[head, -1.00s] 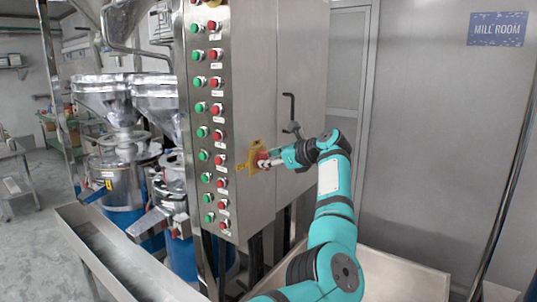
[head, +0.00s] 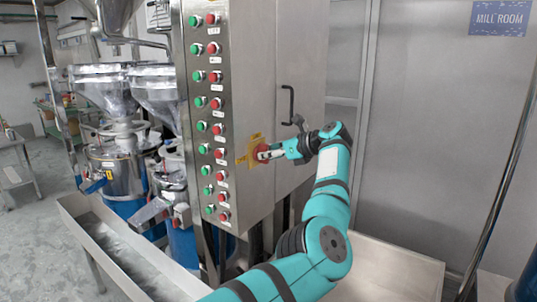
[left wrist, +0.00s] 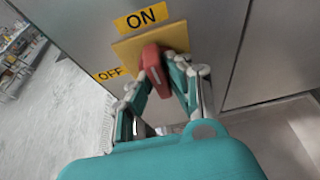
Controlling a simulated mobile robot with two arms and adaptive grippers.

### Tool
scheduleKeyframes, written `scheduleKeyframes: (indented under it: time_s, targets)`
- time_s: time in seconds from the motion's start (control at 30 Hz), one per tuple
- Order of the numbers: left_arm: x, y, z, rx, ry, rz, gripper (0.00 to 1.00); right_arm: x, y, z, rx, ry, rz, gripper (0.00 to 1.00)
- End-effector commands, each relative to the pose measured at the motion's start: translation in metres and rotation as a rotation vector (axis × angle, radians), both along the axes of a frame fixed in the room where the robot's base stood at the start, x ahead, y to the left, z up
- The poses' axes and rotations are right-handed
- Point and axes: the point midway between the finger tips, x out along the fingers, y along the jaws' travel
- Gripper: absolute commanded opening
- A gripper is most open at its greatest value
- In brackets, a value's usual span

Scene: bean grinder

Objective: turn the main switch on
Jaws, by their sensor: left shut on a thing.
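The main switch is a red handle (left wrist: 153,65) on a yellow plate (left wrist: 179,37) on the steel cabinet's side. In the left wrist view a yellow ON label (left wrist: 140,17) is above the plate and an OFF label (left wrist: 107,74) is at its left. The handle's upper end points roughly toward ON. My left gripper (left wrist: 161,76) is shut on the red handle, a finger on each side. In the head view the left gripper (head: 269,154) covers part of the red switch (head: 261,152). The right gripper is not in view.
The steel cabinet (head: 245,80) has columns of green and red push buttons on its front and a black door handle (head: 288,103). Grinders (head: 115,165) and a long metal trough (head: 120,245) stand at left. A pale tray (head: 390,268) lies under my arm.

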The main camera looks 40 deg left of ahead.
Motion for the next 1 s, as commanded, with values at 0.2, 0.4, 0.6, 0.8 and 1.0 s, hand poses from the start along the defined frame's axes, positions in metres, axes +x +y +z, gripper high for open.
scheduleKeyframes:
  time_s: [0.2, 0.4, 0.6, 0.8, 1.0]
  targets:
    - [0.000, 0.000, 0.001, 0.002, 0.001, 0.000, 0.38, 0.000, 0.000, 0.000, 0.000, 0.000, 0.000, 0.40]
    - [0.000, 0.000, 0.001, 0.001, 0.000, 0.000, 0.38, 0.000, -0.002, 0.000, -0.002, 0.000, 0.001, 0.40]
    - [0.003, -0.014, 0.007, 0.002, -0.001, -0.003, 0.38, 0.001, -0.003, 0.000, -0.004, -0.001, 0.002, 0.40]
    - [0.007, -0.052, 0.022, 0.002, -0.002, -0.005, 0.38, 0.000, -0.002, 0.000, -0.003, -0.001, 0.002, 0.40]
    - [0.011, -0.088, 0.037, 0.002, 0.000, -0.004, 0.38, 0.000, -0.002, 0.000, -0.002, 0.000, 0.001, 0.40]
